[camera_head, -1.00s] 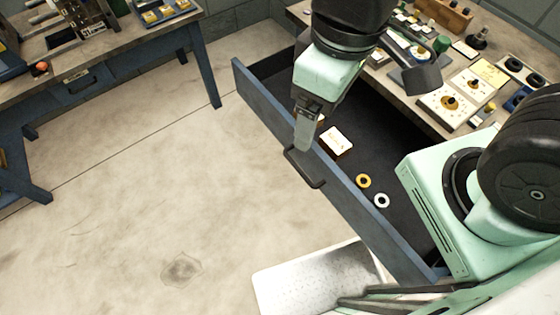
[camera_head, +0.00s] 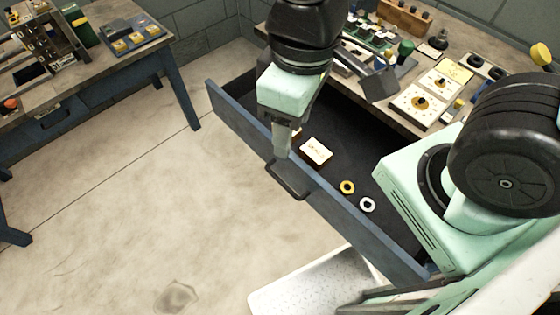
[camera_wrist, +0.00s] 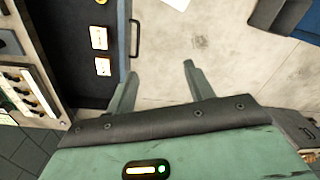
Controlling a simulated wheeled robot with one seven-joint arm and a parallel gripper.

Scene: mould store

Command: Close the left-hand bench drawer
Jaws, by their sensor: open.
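The bench drawer (camera_head: 350,219) is pulled well out from the bench, its blue front panel facing the lower left. A dark bar handle (camera_head: 290,184) stands out from the middle of that front. It also shows in the wrist view (camera_wrist: 134,38). My gripper (camera_head: 284,150) hangs over the drawer front near the handle. In the wrist view my gripper (camera_wrist: 158,75) has its two fingers apart with nothing between them; the handle lies beyond the left fingertip. In the head view the fingers partly hide the front's top edge, and I cannot tell whether they touch it.
Inside the drawer lie a labelled box (camera_head: 316,151), a yellow ring (camera_head: 347,187) and a white ring (camera_head: 367,205). The bench top (camera_head: 408,117) carries gauges and parts. Another bench (camera_head: 98,69) stands at the left. The floor (camera_head: 130,200) between is clear.

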